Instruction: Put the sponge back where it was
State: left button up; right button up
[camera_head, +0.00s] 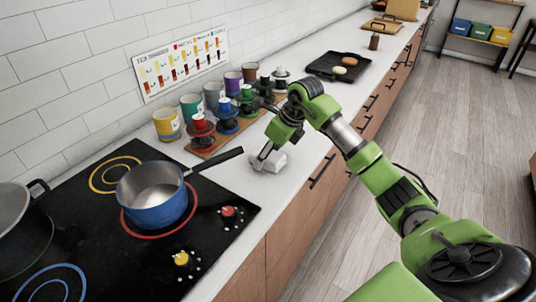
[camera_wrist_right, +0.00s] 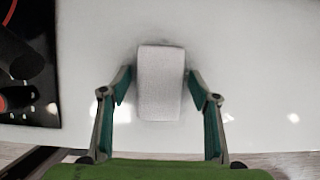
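The sponge is a pale grey-white block (camera_wrist_right: 161,84) on the white counter. In the head view it shows as a small white block (camera_head: 274,163) beside the stove. My right gripper (camera_wrist_right: 160,88) is open, with one finger on each side of the sponge's near part. Narrow gaps show between the fingers and the sponge. In the head view my right gripper (camera_head: 266,156) is low over the counter, partly covering the sponge. My left gripper is out of view.
A blue pot (camera_head: 153,205) sits on the black cooktop (camera_head: 95,247), its handle pointing towards the sponge. Several coloured cups (camera_head: 191,107) and a wooden board (camera_head: 222,145) with small stands line the wall side. A black griddle (camera_head: 325,66) lies farther along the counter.

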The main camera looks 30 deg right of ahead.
jog(key=shift+r, duration=0.1)
jog(key=b+v, duration=0.1)
jog(key=v, duration=1.1)
